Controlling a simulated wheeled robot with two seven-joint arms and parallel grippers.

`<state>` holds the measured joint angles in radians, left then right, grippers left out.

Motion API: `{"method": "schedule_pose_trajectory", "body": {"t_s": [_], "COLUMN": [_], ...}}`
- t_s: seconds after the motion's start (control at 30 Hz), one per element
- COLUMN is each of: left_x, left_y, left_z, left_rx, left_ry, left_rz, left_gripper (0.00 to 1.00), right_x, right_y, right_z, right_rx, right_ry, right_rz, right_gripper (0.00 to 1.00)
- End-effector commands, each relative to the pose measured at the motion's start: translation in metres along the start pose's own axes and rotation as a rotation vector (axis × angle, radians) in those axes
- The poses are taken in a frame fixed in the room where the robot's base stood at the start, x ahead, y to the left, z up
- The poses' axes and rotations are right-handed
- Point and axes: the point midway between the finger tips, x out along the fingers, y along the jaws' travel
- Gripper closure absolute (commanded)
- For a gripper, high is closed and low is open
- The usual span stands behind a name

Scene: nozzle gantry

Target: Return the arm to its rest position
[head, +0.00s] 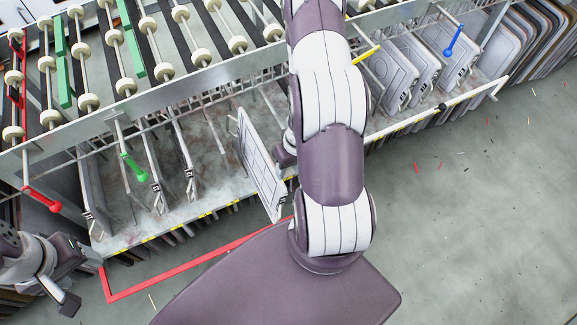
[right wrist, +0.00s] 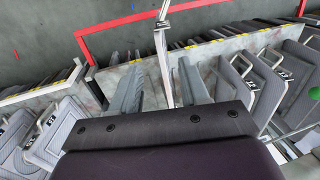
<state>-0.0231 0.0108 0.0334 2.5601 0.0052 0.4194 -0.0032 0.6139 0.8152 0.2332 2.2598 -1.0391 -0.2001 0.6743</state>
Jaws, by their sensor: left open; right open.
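My right arm (head: 333,165) stretches from the bottom middle of the head view up over the rack and past the top edge. In the head view its gripper is mostly hidden by the arm. In the right wrist view my right gripper (right wrist: 161,75) is open, its two fingers apart on either side of a thin upright plate edge (right wrist: 163,45). Contact with the plate cannot be told. A pale panel with a line grid (head: 261,165) stands tilted beside the arm in the head view. My left gripper (head: 68,280) is open and empty at the lower left, beside the rack.
The rack (head: 215,205) holds several upright plates, with more plates (head: 395,70) right of the arm. A roller rail (head: 150,85) runs above it. Green (head: 133,167), red (head: 42,199) and blue (head: 453,41) handles stick out. A red floor frame (head: 190,262) lies in front. Floor at right (head: 480,220) is mostly clear.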

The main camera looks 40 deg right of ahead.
Motion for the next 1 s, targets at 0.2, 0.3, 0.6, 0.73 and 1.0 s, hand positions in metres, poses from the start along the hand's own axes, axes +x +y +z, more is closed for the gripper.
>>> {"method": "schedule_pose_trajectory", "body": {"t_s": [0.2,0.3,0.6,0.73,1.0], "left_x": [0.000,0.000,-0.013,-0.024,-0.036], "left_y": [0.000,0.000,0.000,0.000,0.000], "left_z": [0.000,0.000,-0.002,-0.003,-0.004], "left_rx": [0.000,0.000,0.000,0.000,0.000], "left_ry": [0.000,0.000,0.000,0.000,0.000], "left_rz": [0.000,0.000,0.000,0.000,0.000], "left_gripper": [0.40,0.40,0.40,0.40,0.40], "right_x": [0.000,0.000,-0.090,-0.158,-0.225], "right_y": [0.000,0.000,-0.006,-0.071,-0.161], "right_z": [0.000,0.000,0.028,0.026,0.019], "right_rx": [0.000,-0.008,-0.059,-0.111,-0.285], "right_ry": [0.000,0.000,-0.175,-0.124,0.090], "right_rz": [0.000,0.000,0.233,0.231,0.162], "right_gripper": [0.55,0.55,0.55,0.55,0.55]}}
